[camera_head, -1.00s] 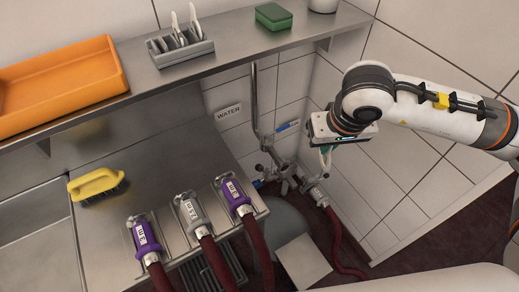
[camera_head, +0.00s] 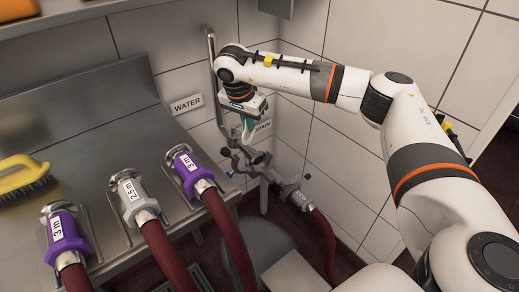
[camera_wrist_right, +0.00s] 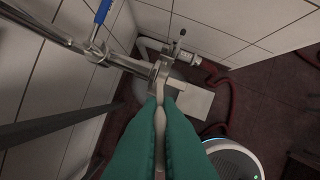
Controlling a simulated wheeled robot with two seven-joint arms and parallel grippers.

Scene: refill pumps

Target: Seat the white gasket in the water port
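My right gripper (camera_head: 246,134), with green fingers, points down above the metal pipe fittings (camera_head: 256,164) in the corner. In the right wrist view its fingers (camera_wrist_right: 160,104) are close together on a thin pale piece (camera_wrist_right: 160,122). This looks like the white gasket seen edge-on; its ring shape does not show. Just beyond the fingertips is a metal fitting (camera_wrist_right: 161,76) at the end of a pipe. I cannot tell whether they touch, or whether this is the water port. The WATER label (camera_head: 186,103) is on the tiled wall. My left gripper is not in view.
Red hoses with purple and grey collars (camera_head: 132,195) lie in the rack at the steel counter's edge. Another red hose (camera_head: 328,240) joins the lower fittings. A DRAIN label (camera_head: 262,129) is behind the gripper. A yellow brush (camera_head: 22,176) is on the left.

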